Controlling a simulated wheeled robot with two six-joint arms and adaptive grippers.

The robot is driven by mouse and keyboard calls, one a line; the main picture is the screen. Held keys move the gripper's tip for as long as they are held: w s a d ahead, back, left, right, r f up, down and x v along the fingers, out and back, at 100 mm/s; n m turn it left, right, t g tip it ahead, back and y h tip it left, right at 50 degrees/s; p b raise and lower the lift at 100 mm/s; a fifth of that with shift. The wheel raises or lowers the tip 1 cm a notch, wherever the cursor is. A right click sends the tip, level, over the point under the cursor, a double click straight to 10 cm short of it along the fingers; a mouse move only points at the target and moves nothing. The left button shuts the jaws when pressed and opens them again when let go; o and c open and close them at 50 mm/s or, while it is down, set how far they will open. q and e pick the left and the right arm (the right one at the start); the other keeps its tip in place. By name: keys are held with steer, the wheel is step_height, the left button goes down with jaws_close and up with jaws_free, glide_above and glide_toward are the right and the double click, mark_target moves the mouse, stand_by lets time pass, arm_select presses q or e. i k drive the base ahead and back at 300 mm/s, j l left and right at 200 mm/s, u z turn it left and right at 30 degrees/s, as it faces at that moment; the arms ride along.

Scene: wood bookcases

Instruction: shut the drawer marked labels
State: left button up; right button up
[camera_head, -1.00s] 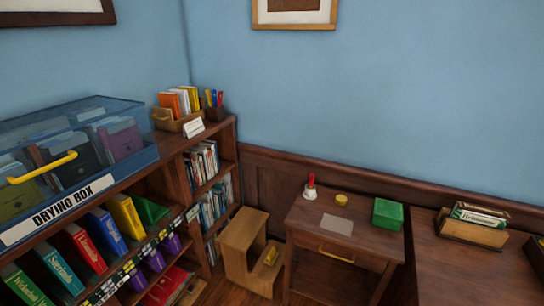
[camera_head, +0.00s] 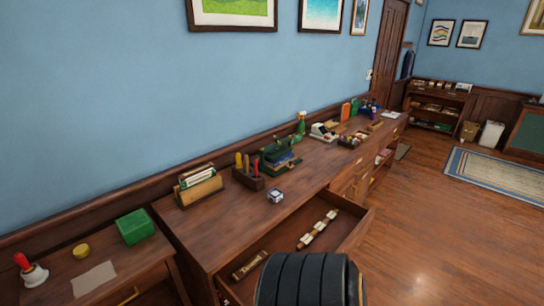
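A wooden drawer (camera_head: 352,236) stands pulled out from the front of a long wooden counter (camera_head: 207,237). A roll-like pale and brown item (camera_head: 318,230) and a pale, gold-tinted item (camera_head: 250,265) lie inside it. I see no readable label on the drawer, so I cannot tell whether it is the one marked labels. A black ribbed part of mine covers the drawer's near portion at the bottom of the head view. Neither of my grippers is in view.
The counter holds a card holder (camera_head: 200,186), a tool caddy (camera_head: 248,178), a green box-like item (camera_head: 279,157) and a small block (camera_head: 275,196). A side table with a green box (camera_head: 135,227) adjoins at left. Open floor (camera_head: 430,230) lies to the right.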

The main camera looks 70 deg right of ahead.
mark_target(341, 233)
steer(key=z, duration=3.1)
